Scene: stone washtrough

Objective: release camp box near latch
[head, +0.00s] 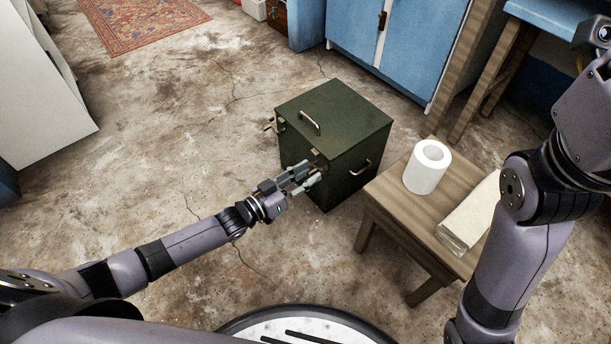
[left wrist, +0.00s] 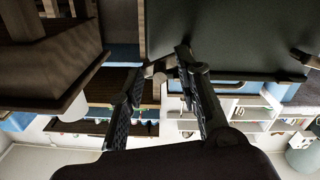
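The camp box (head: 340,118) is a dark green, shut box on the floor. It has a metal handle on its lid and another on its right side. One latch (head: 271,125) shows at the left end of its front; a near latch (head: 317,156) is partly hidden by my left gripper (head: 308,178). That gripper is at the box's near front corner, fingers apart. In the left wrist view, a small metal latch part (left wrist: 163,68) shows between the open fingertips (left wrist: 160,66), with the box (left wrist: 230,40) above; contact cannot be told. My right gripper is out of view.
A wooden stool (head: 384,195) stands just right of the box, bearing a white paper roll (head: 427,167) and a pale wrapped pack (head: 468,215). Blue cabinets (head: 400,45) stand behind. A white panel (head: 40,90) is at left. The floor left of the box is clear.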

